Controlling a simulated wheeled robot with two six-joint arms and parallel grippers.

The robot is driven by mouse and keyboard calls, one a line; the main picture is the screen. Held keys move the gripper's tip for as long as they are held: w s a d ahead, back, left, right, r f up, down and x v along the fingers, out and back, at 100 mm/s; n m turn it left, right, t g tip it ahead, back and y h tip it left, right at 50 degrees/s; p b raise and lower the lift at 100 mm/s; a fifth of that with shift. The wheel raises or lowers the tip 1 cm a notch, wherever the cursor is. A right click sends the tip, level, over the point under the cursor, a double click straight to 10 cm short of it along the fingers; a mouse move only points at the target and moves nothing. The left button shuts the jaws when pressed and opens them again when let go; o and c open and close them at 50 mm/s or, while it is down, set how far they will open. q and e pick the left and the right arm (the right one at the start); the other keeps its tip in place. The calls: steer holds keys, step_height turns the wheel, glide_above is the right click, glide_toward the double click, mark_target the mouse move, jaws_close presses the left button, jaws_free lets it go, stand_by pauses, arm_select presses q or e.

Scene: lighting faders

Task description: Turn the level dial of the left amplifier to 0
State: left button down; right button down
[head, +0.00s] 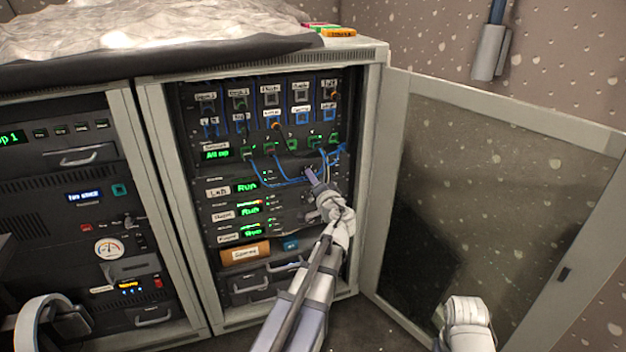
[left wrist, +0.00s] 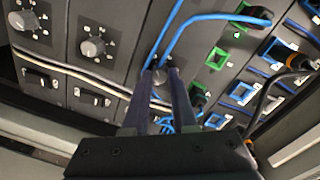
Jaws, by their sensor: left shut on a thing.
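The left amplifier (head: 218,191) is a dark rack unit with a "Left" label and a green "Run" display (head: 246,187). My left gripper (head: 309,172) reaches its right end in the head view. In the left wrist view, my left gripper (left wrist: 161,75) is shut on a small dark dial, the level dial, mostly hidden between the fingers. Its pointer and scale cannot be read. Two other grey dials, one nearer (left wrist: 92,47) and one farther (left wrist: 24,20), show apart from the fingers with marks around them.
Blue cables (head: 262,178) hang across the rack near the gripper. A row of green-framed sockets (head: 269,145) lies above. The cabinet's glass door (head: 480,200) stands open on the right. Part of my right arm shows at the bottom right, its fingers out of sight.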

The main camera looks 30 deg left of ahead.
arm_select(q)
steer(key=shift+n, duration=0.3)
stand_by(0.4)
steer(key=c, duration=0.7)
jaws_free()
steer(key=v, duration=0.8)
steer(key=shift+p, duration=0.3)
